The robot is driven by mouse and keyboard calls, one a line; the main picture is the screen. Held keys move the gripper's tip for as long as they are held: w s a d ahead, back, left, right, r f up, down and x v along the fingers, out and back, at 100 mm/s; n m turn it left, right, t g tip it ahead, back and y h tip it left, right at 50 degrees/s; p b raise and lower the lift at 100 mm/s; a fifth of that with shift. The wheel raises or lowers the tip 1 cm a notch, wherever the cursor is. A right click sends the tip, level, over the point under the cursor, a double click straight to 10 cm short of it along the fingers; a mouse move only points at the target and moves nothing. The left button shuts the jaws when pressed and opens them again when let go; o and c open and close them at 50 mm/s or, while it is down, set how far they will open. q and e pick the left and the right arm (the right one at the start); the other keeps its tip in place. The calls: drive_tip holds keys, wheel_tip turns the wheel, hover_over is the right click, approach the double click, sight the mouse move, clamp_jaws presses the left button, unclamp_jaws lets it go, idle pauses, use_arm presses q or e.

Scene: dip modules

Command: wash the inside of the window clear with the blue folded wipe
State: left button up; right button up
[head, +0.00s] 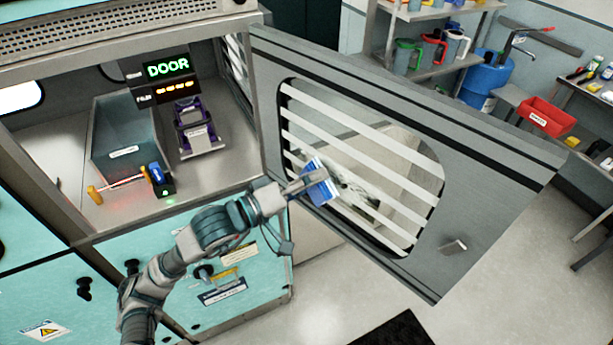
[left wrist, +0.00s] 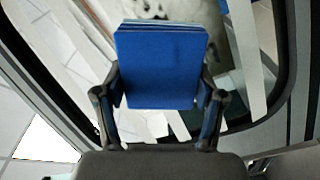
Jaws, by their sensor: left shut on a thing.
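The blue folded wipe (head: 320,187) is in my left gripper (head: 304,182), at the left part of the window (head: 395,190) in the open grey door (head: 490,190). In the left wrist view the wipe (left wrist: 160,68) sits between the two fingers of my left gripper (left wrist: 158,105), which are shut on it. Pale slanted stripes cross the window, and a dark and whitish smudge (head: 358,188) shows just right of the wipe. Whether the wipe touches the glass I cannot tell. My right gripper is not in view.
The open cabinet chamber (head: 50,150) at left holds a grey bin (head: 125,140), a purple-and-grey device (head: 197,132) and a lit DOOR sign (head: 168,68). A door handle (head: 454,246) is at the door's lower right. A red bin (head: 547,116) stands at the far right.

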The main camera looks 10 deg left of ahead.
use_arm(q)
drive_tip(key=s+d+b, duration=0.2)
drive_tip(key=b, duration=0.1)
drive_tip(key=s+d+b, duration=0.2)
drive_tip(key=d+b, duration=0.1)
drive_tip(key=b, duration=0.1)
drive_tip(key=s+d+b, duration=0.3)
drive_tip(key=shift+d+f+b, duration=0.1)
drive_tip(key=shift+f+b, duration=0.1)
drive_tip(key=shift+b, duration=0.2)
drive_tip(key=shift+w+a+r+b, duration=0.15)
drive_tip(key=shift+w+a+b, duration=0.15)
drive_tip(key=shift+w+a, duration=0.25)
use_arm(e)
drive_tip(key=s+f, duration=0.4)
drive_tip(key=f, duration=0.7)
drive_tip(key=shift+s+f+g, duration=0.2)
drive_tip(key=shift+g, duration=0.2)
